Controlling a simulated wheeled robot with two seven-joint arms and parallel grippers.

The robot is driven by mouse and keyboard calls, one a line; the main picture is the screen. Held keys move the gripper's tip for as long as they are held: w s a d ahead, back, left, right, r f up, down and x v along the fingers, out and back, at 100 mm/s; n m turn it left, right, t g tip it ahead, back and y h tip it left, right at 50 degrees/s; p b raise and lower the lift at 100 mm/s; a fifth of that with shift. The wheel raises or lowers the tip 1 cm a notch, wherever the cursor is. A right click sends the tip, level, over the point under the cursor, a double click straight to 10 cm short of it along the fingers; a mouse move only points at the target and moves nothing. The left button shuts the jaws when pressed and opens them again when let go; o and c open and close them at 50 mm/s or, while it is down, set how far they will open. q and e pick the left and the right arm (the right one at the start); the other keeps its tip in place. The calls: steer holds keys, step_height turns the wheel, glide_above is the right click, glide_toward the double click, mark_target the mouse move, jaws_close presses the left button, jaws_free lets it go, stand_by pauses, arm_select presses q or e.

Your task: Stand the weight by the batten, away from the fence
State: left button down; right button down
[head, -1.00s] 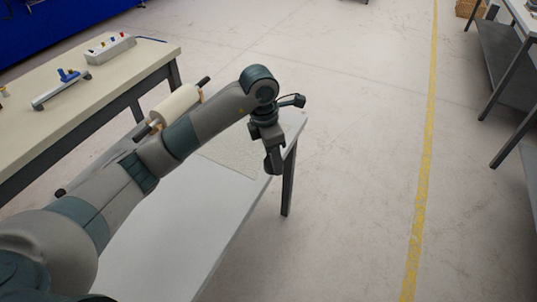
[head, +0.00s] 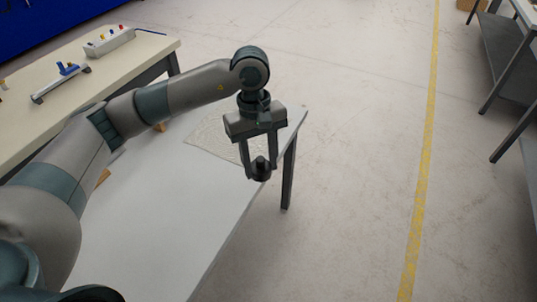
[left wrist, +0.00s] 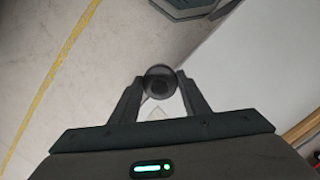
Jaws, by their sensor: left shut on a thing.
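My left gripper (head: 258,172) is shut on a small dark weight (head: 261,167) with a rounded knob on top. It holds the weight upright near the right edge of the white table, by the far right corner. The left wrist view shows the weight (left wrist: 160,80) from above, between the two fingertips. Small bits of light brown wood (head: 103,177) show beside my left forearm; I cannot tell whether they are the batten or the fence. A wooden strip (left wrist: 303,131) shows at the right edge of the left wrist view. My right gripper is out of view.
The white table (head: 165,235) has a bare middle and front. A pale textured sheet (head: 210,135) lies near its far end. A cream bench (head: 45,125) with a blue-handled tool (head: 62,82) stands at the left. Open floor lies to the right.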

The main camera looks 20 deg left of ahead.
arm_select(q)
steer(key=s+a+r+m+y, duration=0.1)
steer(key=s+a+m, duration=0.1)
steer(key=s+m, duration=0.4)
steer(key=m, duration=0.2)
steer(key=shift+s+a+m, duration=0.3)
steer(key=shift+s, duration=0.05)
steer(key=shift+r, duration=0.1)
